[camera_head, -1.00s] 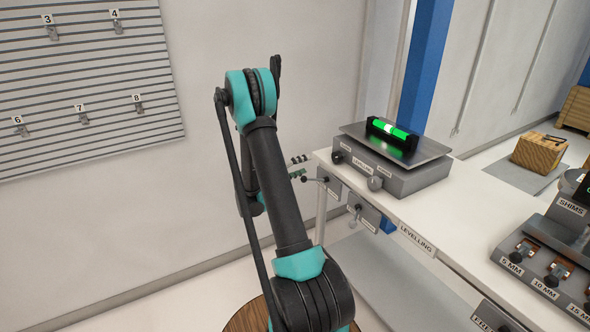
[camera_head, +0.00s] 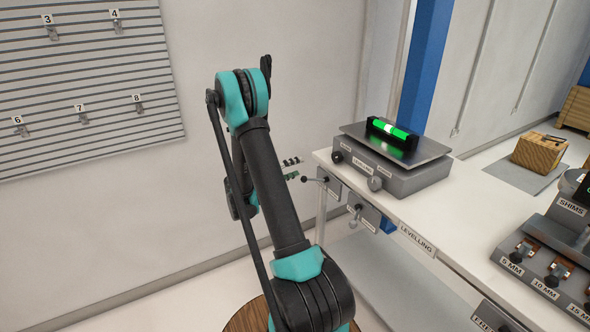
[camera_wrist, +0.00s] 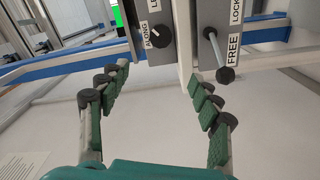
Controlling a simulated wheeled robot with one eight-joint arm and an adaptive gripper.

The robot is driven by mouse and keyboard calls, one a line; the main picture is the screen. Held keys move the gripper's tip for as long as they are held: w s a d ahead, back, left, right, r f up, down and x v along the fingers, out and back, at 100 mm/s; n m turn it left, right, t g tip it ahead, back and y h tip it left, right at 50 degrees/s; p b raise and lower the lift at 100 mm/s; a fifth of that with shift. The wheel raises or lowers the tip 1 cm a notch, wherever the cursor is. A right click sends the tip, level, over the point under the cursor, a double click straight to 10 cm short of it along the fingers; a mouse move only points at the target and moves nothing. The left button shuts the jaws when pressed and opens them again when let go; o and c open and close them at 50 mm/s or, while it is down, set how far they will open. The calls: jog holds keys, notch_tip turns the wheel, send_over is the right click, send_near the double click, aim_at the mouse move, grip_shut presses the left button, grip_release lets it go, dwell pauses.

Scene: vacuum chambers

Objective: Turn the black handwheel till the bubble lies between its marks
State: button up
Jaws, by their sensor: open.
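The green spirit level (camera_head: 392,133) lies in a black holder on the plate of the grey levelling unit (camera_head: 410,178). A light bubble shows near its middle; its marks are too small to judge. A black handwheel (camera_head: 337,157) sits at the unit's left front and a grey knob (camera_head: 375,184) nearer its front corner. My gripper (camera_wrist: 157,74) is open and empty in the wrist view, pointing at the bench-side panels. In the head view my gripper (camera_head: 291,169) is partly hidden behind my arm, left of the bench and apart from the handwheel.
Below the bench edge are a selector (camera_wrist: 163,37) marked ALONG and a lever (camera_wrist: 225,74) with FREE and LOCK labels, close beyond my fingertips. The shims unit (camera_head: 560,240) and a wooden box (camera_head: 538,152) stand to the right. The bench top (camera_head: 440,215) is clear between.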

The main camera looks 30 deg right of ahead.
jog(key=s+a, duration=0.1)
jog(key=a, duration=1.1)
